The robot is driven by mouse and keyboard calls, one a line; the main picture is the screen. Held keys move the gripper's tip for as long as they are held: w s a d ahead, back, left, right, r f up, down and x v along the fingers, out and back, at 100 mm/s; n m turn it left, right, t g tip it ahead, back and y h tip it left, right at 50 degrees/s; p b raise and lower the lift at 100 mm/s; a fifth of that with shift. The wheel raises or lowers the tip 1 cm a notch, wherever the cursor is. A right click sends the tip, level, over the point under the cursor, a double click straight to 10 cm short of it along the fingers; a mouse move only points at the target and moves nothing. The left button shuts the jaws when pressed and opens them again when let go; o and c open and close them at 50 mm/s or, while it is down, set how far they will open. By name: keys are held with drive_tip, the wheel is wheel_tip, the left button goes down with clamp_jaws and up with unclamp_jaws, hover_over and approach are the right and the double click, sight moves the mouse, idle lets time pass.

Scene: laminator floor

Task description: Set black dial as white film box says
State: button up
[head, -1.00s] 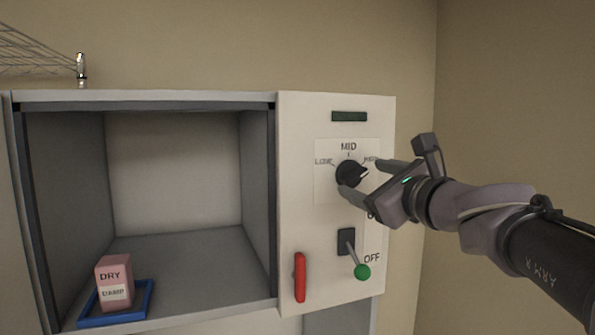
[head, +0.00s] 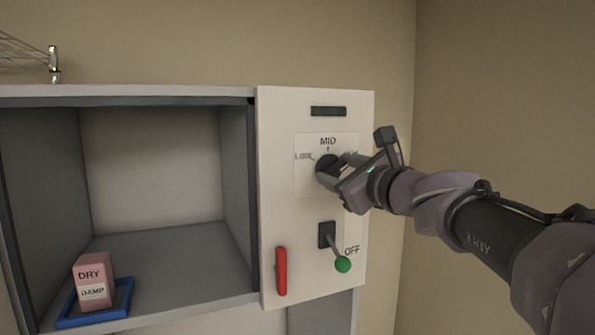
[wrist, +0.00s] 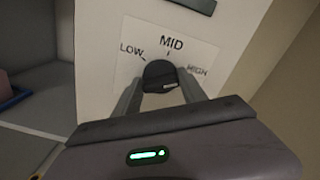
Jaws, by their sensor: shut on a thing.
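The black dial (head: 324,166) is on the white control panel, with LOW to its left, MID above and HIGH to its right. The wrist view shows the dial (wrist: 157,73) between my two fingers. My gripper (head: 331,174) is shut on the dial, with a finger on either side. My fingers partly cover the dial and the HIGH label in the head view. A pale mark shows on the lower right of the dial's face in the wrist view; I cannot tell exactly where the dial points. I see no white film box.
Below the dial are a green-knobbed lever (head: 343,264) beside OFF and a red handle (head: 281,271). An open grey compartment (head: 165,240) is to the left. In it, a pink box (head: 93,271) reading DRY and DAMP stands on a blue tray (head: 124,300).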

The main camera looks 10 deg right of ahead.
drive_tip(key=shift+f+n+b, duration=0.15)
drive_tip(key=shift+n+b, duration=0.15)
drive_tip(key=shift+b, duration=0.1)
drive_tip(key=shift+f+n+b, duration=0.1)
drive_tip(key=shift+n+b, duration=0.6)
drive_tip(key=shift+b, duration=0.05)
drive_tip(key=n+b, duration=0.3)
drive_tip(key=shift+f, duration=0.1)
drive_tip(key=n+b, duration=0.4)
drive_tip(key=n, duration=0.1)
drive_tip(key=shift+a, duration=0.1)
drive_tip(key=shift+n+b, duration=0.65)
drive_tip(key=shift+n, duration=0.35)
drive_tip(key=shift+r, duration=0.2)
drive_tip(key=o, duration=1.4)
drive_tip(key=shift+c, duration=0.2)
